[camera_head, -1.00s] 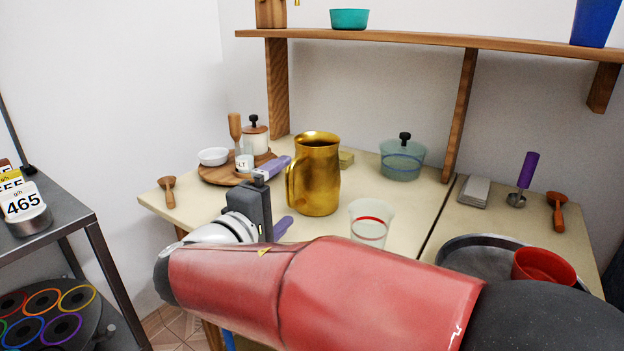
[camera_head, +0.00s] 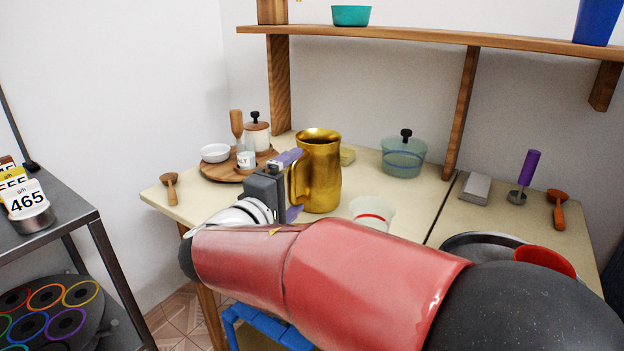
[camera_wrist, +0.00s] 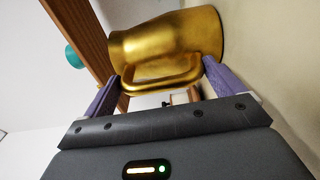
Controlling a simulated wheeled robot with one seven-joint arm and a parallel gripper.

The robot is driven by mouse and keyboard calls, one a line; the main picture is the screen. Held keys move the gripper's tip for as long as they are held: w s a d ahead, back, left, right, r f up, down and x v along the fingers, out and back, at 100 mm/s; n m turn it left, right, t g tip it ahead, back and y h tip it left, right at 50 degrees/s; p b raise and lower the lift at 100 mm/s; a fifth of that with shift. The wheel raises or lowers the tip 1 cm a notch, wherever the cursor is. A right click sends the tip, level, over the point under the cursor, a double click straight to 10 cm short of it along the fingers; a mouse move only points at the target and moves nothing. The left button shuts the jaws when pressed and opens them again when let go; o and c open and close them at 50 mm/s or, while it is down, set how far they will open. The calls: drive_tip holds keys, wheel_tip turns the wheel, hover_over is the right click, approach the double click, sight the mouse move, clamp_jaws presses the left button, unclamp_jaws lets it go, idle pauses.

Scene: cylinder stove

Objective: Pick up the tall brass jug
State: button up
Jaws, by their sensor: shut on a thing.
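The tall brass jug (camera_head: 321,172) stands upright on the cream table, with its handle facing left toward my gripper (camera_head: 292,182). In the wrist view the jug (camera_wrist: 165,45) lies sideways across the picture, its handle between the two purple fingers of my gripper (camera_wrist: 158,88). The gripper is shut on the jug's handle. The fingertips are partly hidden by the handle and the jug's body, and the jug's base appears to rest on the table.
A clear cup with a red band (camera_head: 373,211) stands just right of the jug, partly behind my arm. A lidded glass pot (camera_head: 403,158) is behind right. A wooden tray (camera_head: 215,172) with a white bowl (camera_head: 215,153) is left. A shelf (camera_head: 430,38) runs above.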

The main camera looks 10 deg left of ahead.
drive_tip(key=shift+r, duration=0.15)
wheel_tip(320, 180, up, 20)
drive_tip(key=p, duration=0.1)
idle(0.5)
